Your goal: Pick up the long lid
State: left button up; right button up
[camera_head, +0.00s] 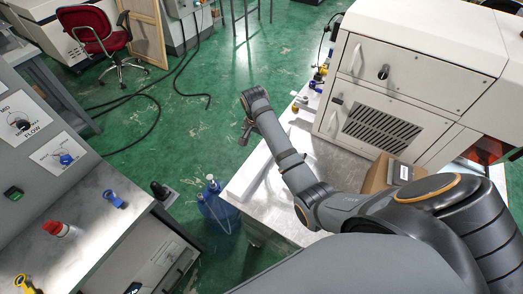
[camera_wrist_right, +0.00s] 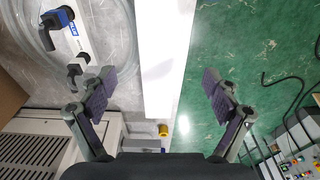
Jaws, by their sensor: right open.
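A long, plain white piece, which looks like the long lid (camera_wrist_right: 166,50), runs lengthwise through the middle of the right wrist view. In the head view a pale strip, which looks like the same lid (camera_head: 251,180), lies along the table's left edge, partly behind my right arm. My right gripper (camera_wrist_right: 160,88) is open, with one finger on each side of the lid and visible gaps to it. In the head view the right gripper (camera_head: 246,131) is small, at the table's left edge. My left gripper is not in view.
The metal table (camera_head: 285,222) stands before a white machine (camera_head: 400,90). A cardboard box (camera_head: 377,178) is near my right arm. A blue-labelled fitting (camera_wrist_right: 66,33) and clear hose lie beside the lid. Green floor is open beyond the edge, with a blue jug (camera_head: 216,208).

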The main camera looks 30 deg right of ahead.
aim_at(262, 154)
jog(key=f, duration=0.3)
jog(key=shift+s+d+f, duration=0.1)
jog(key=shift+s+f, duration=0.1)
jog(key=shift+f, duration=0.15)
jog(key=shift+w+d+f+p, duration=0.1)
jog(key=shift+w+f+p, duration=0.15)
jog(key=shift+f, duration=0.2)
jog(key=shift+w+d+f+p, duration=0.1)
jog(key=shift+f+p, duration=0.2)
jog(key=shift+f, duration=0.15)
notch_tip(262, 154, down, 4)
jog(key=shift+d+r, duration=0.1)
jog(key=shift+r, duration=0.15)
jog(key=shift+w+d+f, duration=0.1)
jog(key=shift+f, duration=0.15)
jog(key=c, duration=0.7)
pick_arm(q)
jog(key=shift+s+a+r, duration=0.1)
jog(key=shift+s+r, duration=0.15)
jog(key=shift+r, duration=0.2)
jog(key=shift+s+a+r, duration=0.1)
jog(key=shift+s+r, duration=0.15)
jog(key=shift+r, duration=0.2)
pick_arm(e)
jog(key=c, duration=0.5)
jog(key=shift+r, duration=0.15)
jog(key=shift+c, duration=0.2)
